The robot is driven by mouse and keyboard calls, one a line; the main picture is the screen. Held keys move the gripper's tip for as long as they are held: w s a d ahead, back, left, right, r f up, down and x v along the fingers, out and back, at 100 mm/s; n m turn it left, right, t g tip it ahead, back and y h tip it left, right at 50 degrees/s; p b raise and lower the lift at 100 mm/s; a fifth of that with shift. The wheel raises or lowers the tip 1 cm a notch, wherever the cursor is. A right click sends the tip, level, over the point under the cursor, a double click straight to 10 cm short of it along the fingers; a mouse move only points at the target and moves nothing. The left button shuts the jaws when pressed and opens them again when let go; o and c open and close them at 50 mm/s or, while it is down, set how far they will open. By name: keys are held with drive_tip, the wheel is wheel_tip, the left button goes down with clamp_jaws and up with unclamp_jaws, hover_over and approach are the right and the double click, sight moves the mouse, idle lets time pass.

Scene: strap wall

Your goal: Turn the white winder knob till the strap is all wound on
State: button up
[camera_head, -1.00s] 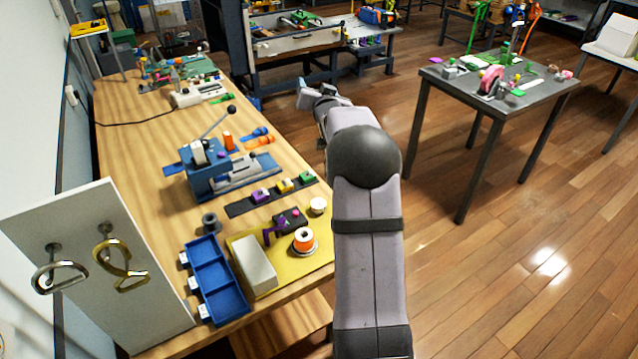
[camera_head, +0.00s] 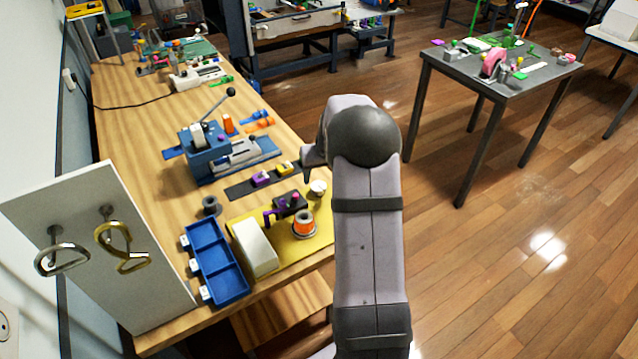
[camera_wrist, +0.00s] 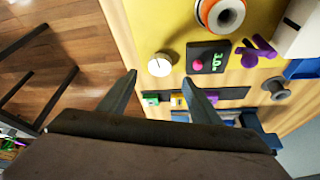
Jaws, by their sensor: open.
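The white winder knob (camera_head: 318,187) is a small round disc at the right edge of the yellow board. In the wrist view the knob (camera_wrist: 159,65) lies just ahead of and between the fingertips, apart from them. My gripper (camera_wrist: 160,77) is open and empty; in the head view only one dark finger shows clearly, just above the knob. An orange spool (camera_head: 303,222) with a pale hub sits on the board; it also shows in the wrist view (camera_wrist: 222,14). I cannot make out how much strap is on it.
Beside the knob is a black box (camera_wrist: 208,58) with a pink button and green digits, then a purple bracket (camera_wrist: 254,51). A white block (camera_head: 256,248) and blue tray (camera_head: 214,264) stand to the left. A dark strip (camera_head: 245,187) with coloured blocks lies behind.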

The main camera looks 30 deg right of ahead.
sight(319, 186)
drive_tip(key=shift+p+x, duration=1.25)
drive_tip(key=shift+x, duration=2.3)
drive_tip(key=shift+w, duration=0.1)
drive_tip(key=c, duration=1)
drive_tip(key=shift+c, duration=0.2)
drive_tip(key=shift+d+b, duration=0.1)
drive_tip(key=shift+b, duration=0.25)
drive_tip(key=shift+f+b, duration=0.15)
drive_tip(key=shift+b, duration=0.15)
